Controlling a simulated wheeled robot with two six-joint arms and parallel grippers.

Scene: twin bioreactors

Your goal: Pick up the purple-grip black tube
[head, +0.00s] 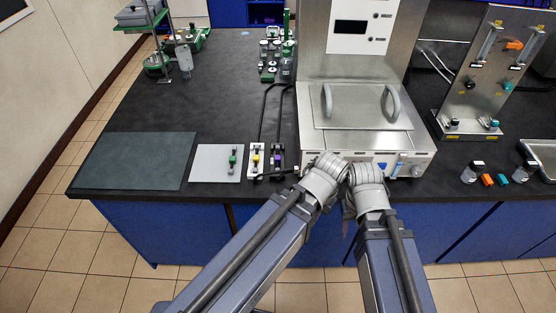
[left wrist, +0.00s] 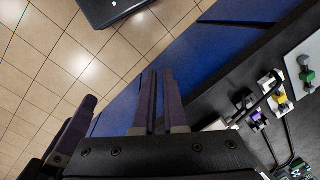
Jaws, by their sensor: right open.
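My left gripper's two dark fingers (left wrist: 157,100) are close together with a narrow gap, over the blue cabinet front in the left wrist view. They are apart from the tube and nothing shows between them. In the head view my wrists hide the left fingers. My right gripper (head: 348,196) is open, partly hidden by its wrist, in front of the bioreactor and right of the tube.
A yellow-grip tube (head: 255,160) stands just left of the purple one. A green-grip piece (head: 233,158) lies on a light plate (head: 207,162). The steel bioreactor (head: 350,105) stands to the right. A dark mat (head: 138,160) lies at left. Black tubing (head: 264,105) runs behind the holders.

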